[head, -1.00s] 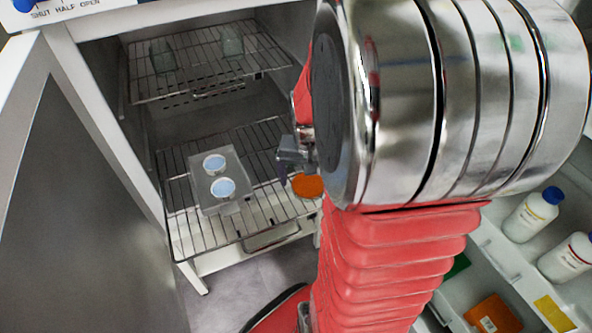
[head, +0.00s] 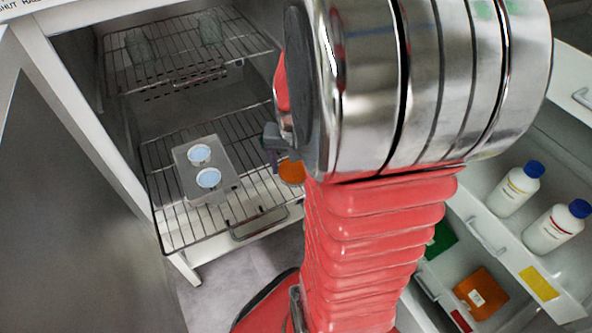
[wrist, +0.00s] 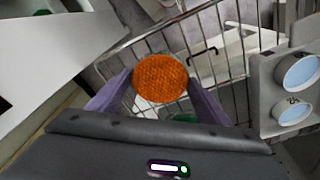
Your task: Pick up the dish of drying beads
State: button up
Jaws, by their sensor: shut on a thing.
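The dish of drying beads (wrist: 160,78) is round and full of orange beads in the wrist view. My gripper (wrist: 158,92) has its two purple fingers on either side of the dish, shut on it. In the head view the orange dish (head: 291,172) shows at the right side of the lower wire shelf (head: 240,215), partly hidden by my arm. My gripper (head: 275,155) shows there only in part. I cannot tell whether the dish touches the shelf.
A grey block with two pale blue-topped round inserts (head: 205,170) stands on the shelf, left of the dish. An upper wire shelf (head: 190,62) is above. The open door (head: 50,190) is at the left. White bottles (head: 515,190) stand at the right.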

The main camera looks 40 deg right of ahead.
aim_at(295, 170)
jog(key=c, duration=0.5)
jog(key=shift+o, duration=0.2)
notch_tip(295, 170, up, 10)
dwell(0.4)
dwell(0.4)
